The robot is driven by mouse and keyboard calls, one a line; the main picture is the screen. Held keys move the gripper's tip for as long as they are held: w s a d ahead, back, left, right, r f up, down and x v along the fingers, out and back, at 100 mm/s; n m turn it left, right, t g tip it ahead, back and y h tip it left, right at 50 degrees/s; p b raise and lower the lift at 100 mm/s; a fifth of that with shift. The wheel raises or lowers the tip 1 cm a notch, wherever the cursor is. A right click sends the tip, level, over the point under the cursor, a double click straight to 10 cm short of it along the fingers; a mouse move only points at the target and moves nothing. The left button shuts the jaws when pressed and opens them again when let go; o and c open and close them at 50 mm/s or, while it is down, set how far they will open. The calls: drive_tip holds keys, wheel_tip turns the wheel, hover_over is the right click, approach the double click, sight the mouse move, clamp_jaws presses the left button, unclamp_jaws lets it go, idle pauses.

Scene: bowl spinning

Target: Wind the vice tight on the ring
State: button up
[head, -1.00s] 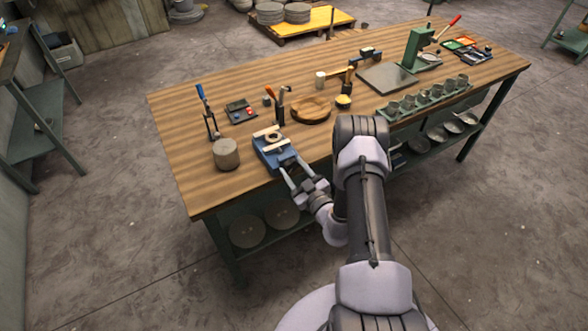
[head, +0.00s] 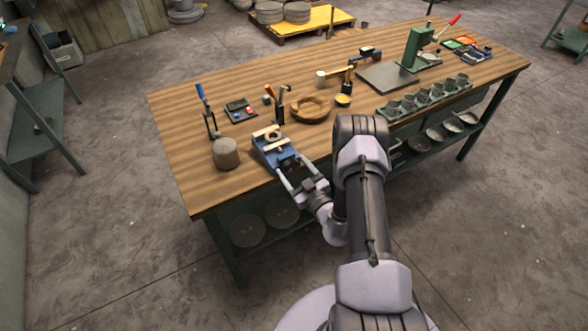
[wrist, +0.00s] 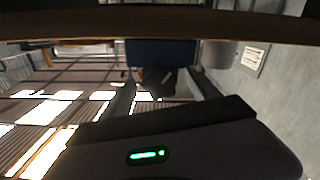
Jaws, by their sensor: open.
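The blue vice (head: 277,155) sits at the near edge of the bench, with pale jaw faces on top. A small dark ring (head: 272,137) appears to sit between the jaws; I cannot tell how closely they touch it. My gripper (head: 293,175) is open at the near end of the vice, its fingers pointing toward it. In the wrist view the two fingers (wrist: 160,95) stand apart on either side of a dark part at the vice's end (wrist: 155,80), likely its handle. The blue vice body (wrist: 160,53) shows beyond. Contact with the fingers cannot be told.
A grey-brown cylinder (head: 226,153) stands just left of the vice. A blue-handled tool (head: 206,108), a wooden bowl (head: 310,109) and upright tools (head: 281,104) stand behind. A row of cups (head: 424,97) is to the right. The left front of the bench is clear.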

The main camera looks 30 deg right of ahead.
drive_tip(key=s+p, duration=0.1)
drive_tip(key=s, duration=1.6)
drive_tip(key=shift+s+d, duration=0.2)
drive_tip(key=shift+d, duration=0.05)
